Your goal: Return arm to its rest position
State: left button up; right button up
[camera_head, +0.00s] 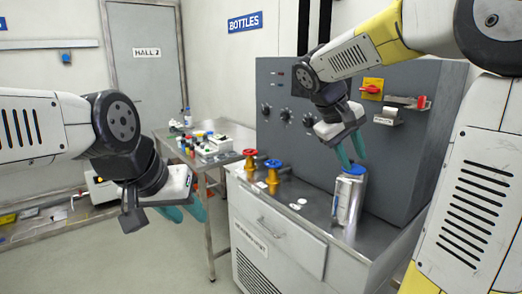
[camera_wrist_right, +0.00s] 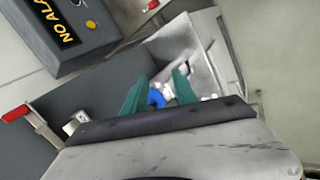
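My right gripper (camera_head: 352,155) is above a silver canister with a blue cap (camera_head: 349,197) standing on the metal worktop. Its teal fingers are apart and point down toward the cap. In the right wrist view the blue cap (camera_wrist_right: 156,97) shows between the two open fingers (camera_wrist_right: 159,88), beyond them; nothing appears held. The exact gap between fingertips and cap is hard to judge. My left gripper (camera_head: 186,211) hangs at the left over the floor, in front of the cabinet, with its teal fingers apart and empty.
A grey control panel (camera_head: 285,150) with knobs and a red switch (camera_head: 371,89) rises behind the worktop. Red and blue valve handles (camera_head: 272,176) stand on the worktop's left. A side table (camera_head: 228,133) holds bottles and small items. Open floor lies at the lower left.

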jog(key=s+a+f+m+t+y, duration=0.1)
jog(key=s+a+y, duration=0.3)
jog(key=s, duration=0.4)
jog(key=s+a+f+m+t+y, duration=0.2)
jog(key=s+a+f+y, duration=0.1)
jog(key=s, duration=0.6)
jog(key=shift+a+f+t+y, duration=0.3)
jog(key=shift+a+f+y, duration=0.1)
jog(key=shift+a, duration=0.4)
